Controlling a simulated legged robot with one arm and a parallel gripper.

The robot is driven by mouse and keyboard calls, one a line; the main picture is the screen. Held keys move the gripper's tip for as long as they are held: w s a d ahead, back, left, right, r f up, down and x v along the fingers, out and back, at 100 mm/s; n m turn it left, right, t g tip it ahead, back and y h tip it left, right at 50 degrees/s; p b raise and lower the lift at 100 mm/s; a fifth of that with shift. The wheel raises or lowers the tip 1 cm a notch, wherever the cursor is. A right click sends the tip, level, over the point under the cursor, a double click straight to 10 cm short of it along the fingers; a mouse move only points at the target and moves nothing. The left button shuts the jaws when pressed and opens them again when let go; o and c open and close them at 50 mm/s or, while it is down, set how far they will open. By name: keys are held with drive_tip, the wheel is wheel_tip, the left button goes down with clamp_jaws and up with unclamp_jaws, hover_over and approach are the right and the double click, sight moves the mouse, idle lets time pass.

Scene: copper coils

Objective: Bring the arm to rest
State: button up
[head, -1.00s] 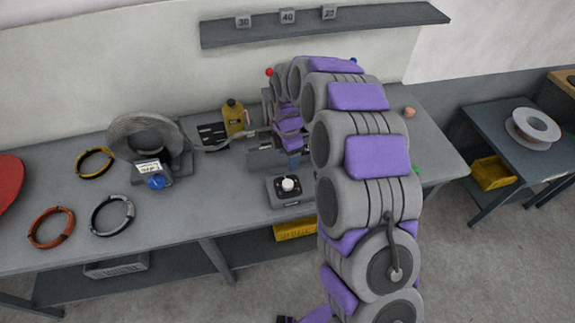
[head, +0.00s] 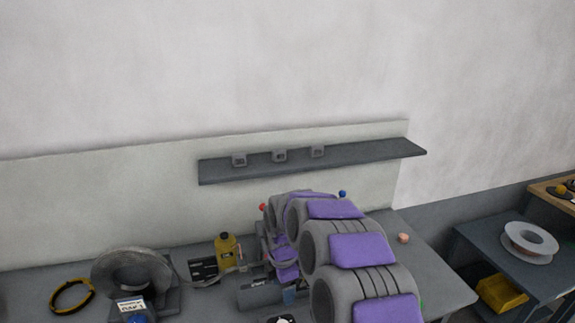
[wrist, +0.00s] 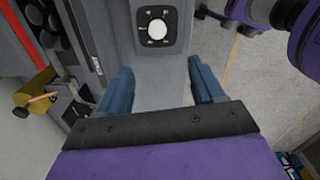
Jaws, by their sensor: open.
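My gripper (wrist: 163,92) shows in the wrist view with its two blue fingers apart and nothing between them. It is over the workbench, close to a box with a white dial (wrist: 157,29) that lies just past the fingertips. In the head view my arm, with grey joints and purple covers, reaches from the lower right over the bench (head: 205,300). My arm hides part of the bench top and most of the gripper there; only a bit of blue shows beside the arm.
A yellow bottle (head: 227,251) and a grey coil machine (head: 133,274) stand left of my arm. A yellow ring (head: 72,295) lies further left. A wall shelf (head: 310,161) is behind. A side table with a spool (head: 529,242) is at right.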

drive_tip(key=s+d+r+m+b, duration=0.1)
drive_tip(key=s+d+r+m, duration=0.3)
drive_tip(key=s, duration=0.5)
drive_tip(key=s+d+r+m+g+b, duration=0.1)
drive_tip(key=s+d+r+m, duration=0.1)
drive_tip(key=s+d+m, duration=0.55)
drive_tip(key=s+d+r+m+b, duration=0.2)
drive_tip(key=s+r+m, duration=0.15)
drive_tip(key=s, duration=0.75)
drive_tip(key=s+d+f+m+b, duration=0.1)
drive_tip(key=s+d+f+m, duration=0.1)
drive_tip(key=s+m, duration=0.6)
drive_tip(key=s, duration=0.4)
drive_tip(key=shift+d+g, duration=0.25)
drive_tip(key=shift+g, duration=0.15)
drive_tip(key=shift+c, duration=0.4)
